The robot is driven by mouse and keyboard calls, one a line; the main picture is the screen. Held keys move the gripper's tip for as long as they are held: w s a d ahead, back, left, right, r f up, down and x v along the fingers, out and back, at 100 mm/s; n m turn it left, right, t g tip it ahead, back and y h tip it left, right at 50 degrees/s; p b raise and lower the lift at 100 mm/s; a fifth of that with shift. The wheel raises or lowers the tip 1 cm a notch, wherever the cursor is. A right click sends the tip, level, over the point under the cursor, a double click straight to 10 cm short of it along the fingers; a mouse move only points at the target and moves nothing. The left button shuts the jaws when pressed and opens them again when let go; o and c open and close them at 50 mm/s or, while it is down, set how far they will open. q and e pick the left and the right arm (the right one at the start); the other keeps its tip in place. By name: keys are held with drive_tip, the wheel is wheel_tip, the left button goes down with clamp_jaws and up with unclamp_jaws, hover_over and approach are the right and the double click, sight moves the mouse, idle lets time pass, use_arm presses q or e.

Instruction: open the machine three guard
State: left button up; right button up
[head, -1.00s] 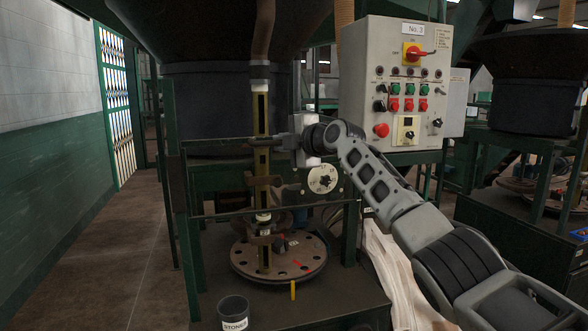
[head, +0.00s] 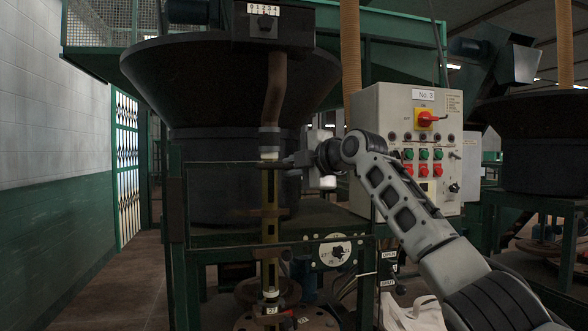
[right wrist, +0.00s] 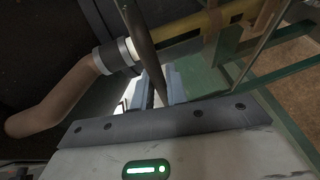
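The guard of machine three is a dark frame in front of the filling tube (head: 270,220); its top rail (head: 225,164) runs level across the tube, below the hopper. My right gripper (head: 290,161) reaches in from the right and is at the right part of this rail. In the right wrist view the dark rail (right wrist: 142,40) passes between my right fingers (right wrist: 160,88), which are closed on it. The guard's lower part is hard to separate from the green machine frame. My left gripper is not in view.
A control box marked No. 3 (head: 410,150) stands close behind my right arm. A dark hopper (head: 225,85) hangs above. A dial (head: 335,252) and a round plate (head: 290,320) are below. The aisle floor (head: 120,290) on the left is clear.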

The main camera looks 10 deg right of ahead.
drive_tip(key=shift+o, duration=1.4)
use_arm(q)
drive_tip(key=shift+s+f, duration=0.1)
drive_tip(key=b, duration=0.1)
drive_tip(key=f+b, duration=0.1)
drive_tip(key=b, duration=0.1)
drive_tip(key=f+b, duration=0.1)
drive_tip(key=b, duration=0.1)
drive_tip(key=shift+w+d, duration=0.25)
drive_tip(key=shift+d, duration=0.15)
use_arm(e)
drive_tip(key=v, duration=1.6)
drive_tip(key=shift+w, duration=0.1)
